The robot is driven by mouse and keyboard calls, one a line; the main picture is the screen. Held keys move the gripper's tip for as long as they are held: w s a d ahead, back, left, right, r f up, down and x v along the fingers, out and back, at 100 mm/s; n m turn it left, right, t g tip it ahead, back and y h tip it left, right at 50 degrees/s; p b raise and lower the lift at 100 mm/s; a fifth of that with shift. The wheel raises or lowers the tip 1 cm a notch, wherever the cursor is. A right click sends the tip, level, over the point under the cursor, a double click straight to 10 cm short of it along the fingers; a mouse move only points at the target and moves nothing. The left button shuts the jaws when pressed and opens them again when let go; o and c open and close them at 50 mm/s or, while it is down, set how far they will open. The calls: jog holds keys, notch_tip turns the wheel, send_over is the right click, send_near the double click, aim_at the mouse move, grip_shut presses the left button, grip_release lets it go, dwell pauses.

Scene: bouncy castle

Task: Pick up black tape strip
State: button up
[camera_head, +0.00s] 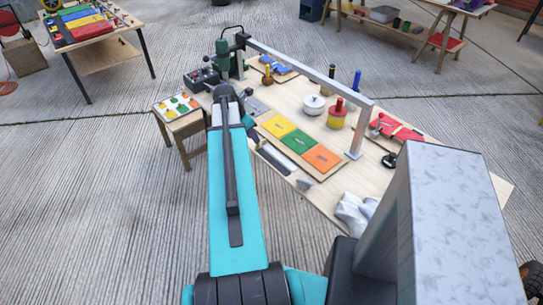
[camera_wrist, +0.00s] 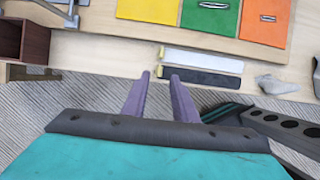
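The black tape strip (camera_wrist: 205,77) lies flat near the front edge of the wooden table in the wrist view. A white strip (camera_wrist: 203,61) lies parallel just behind it. In the head view, the black strip (camera_head: 273,161) shows small and dark by the table's near edge, right of my arm. My gripper (camera_wrist: 160,75) has two purple fingers apart with nothing between them. Its tips are close to the black strip's left end, and I cannot tell their height above the table.
Yellow (camera_wrist: 148,9), green (camera_wrist: 209,17) and orange (camera_wrist: 265,20) panels lie behind the strips. A grey lump (camera_wrist: 277,84) sits to their right, a brown box (camera_wrist: 24,40) at far left. A metal frame (camera_head: 310,68) spans the table (camera_head: 400,178). A small side table (camera_head: 180,118) stands left.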

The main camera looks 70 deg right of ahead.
jog(key=shift+f, duration=0.1)
jog(key=shift+p+x, duration=0.9)
jog(key=shift+x, duration=1.6)
jog(key=shift+d, duration=0.1)
grip_shut()
